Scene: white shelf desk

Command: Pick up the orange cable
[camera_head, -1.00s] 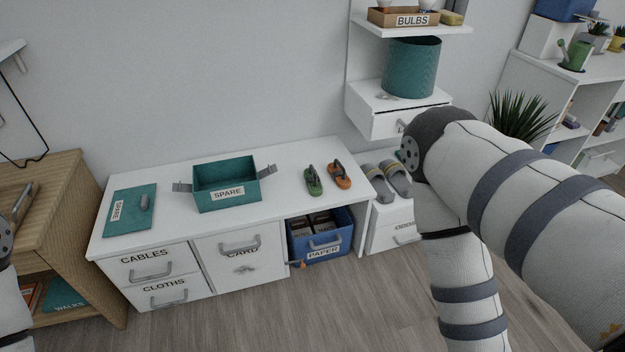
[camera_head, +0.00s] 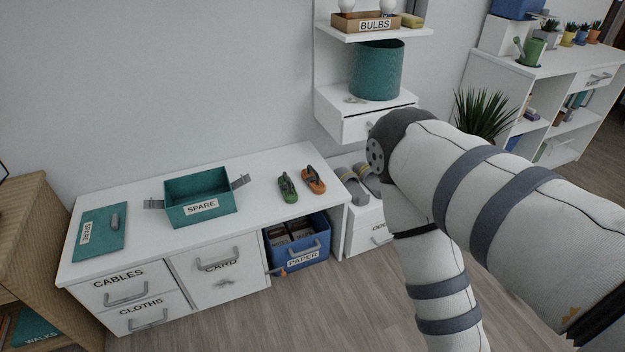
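A small orange item (camera_head: 313,182) with a dark piece on top lies on the white desk, near its right end; it looks like the orange cable. A similar green item (camera_head: 287,188) lies just left of it, apart from it. Neither of my grippers is in view. My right arm fills the right side, with its elbow right of the desk, and its gripper is out of the picture. My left arm is not in view.
An open teal SPARE box (camera_head: 190,215) stands left of the items, its teal lid (camera_head: 98,240) flat on the desk (camera_head: 254,221). A blue PAPER bin (camera_head: 316,262) sits in the open bay below. Grey slippers (camera_head: 352,187) lie to the right. A shelf unit (camera_head: 330,105) rises at back right.

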